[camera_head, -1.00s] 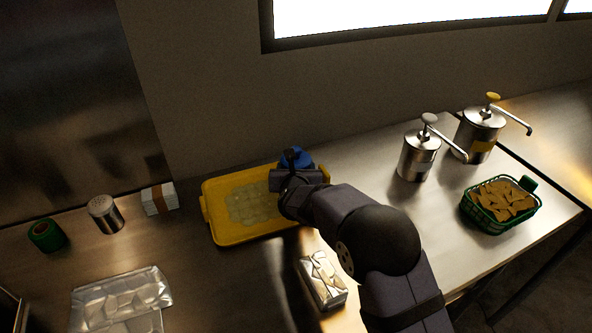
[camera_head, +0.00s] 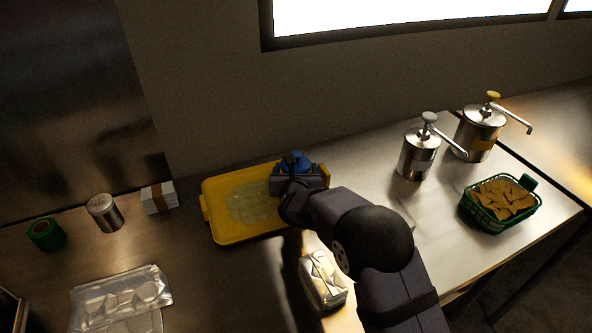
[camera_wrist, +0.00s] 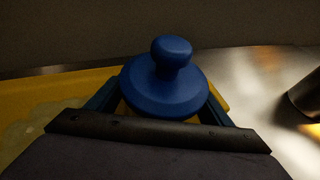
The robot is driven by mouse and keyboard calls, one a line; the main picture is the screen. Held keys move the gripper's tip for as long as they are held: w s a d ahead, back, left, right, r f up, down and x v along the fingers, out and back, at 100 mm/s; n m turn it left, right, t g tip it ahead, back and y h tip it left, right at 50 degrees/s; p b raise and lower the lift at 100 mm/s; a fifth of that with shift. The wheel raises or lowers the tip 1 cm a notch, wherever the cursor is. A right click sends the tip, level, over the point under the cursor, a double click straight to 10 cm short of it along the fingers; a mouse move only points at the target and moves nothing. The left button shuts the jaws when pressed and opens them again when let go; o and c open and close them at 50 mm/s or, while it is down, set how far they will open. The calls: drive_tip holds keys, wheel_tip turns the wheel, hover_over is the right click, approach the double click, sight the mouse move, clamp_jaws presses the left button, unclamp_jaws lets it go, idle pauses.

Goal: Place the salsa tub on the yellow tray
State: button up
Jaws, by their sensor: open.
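A blue round thing with a knob on top, apparently the salsa tub (camera_head: 296,160), is at the right end of the yellow tray (camera_head: 211,224). In the wrist view the tub (camera_wrist: 163,88) stands upright between my fingers, with the tray (camera_wrist: 62,88) beside and below it. My gripper (camera_head: 296,172) is open around the tub at the tray's right end. The tub's lower part is hidden by my gripper, so I cannot see its base contact. Pale flat rounds (camera_head: 252,203) lie in the tray's middle.
A foil-like pack (camera_head: 322,279) lies in front of the tray, close to my arm. Two metal pump dispensers (camera_head: 416,158) (camera_head: 477,135) and a green chip basket (camera_head: 498,205) stand right. A shaker (camera_head: 104,213) and white stack (camera_head: 159,198) stand left.

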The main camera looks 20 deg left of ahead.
drive_tip(key=shift+r, duration=0.2)
drive_tip(key=b+v, duration=0.2)
drive_tip(key=v, duration=1)
drive_tip(key=shift+f+b, duration=0.1)
drive_tip(key=shift+b, duration=0.3)
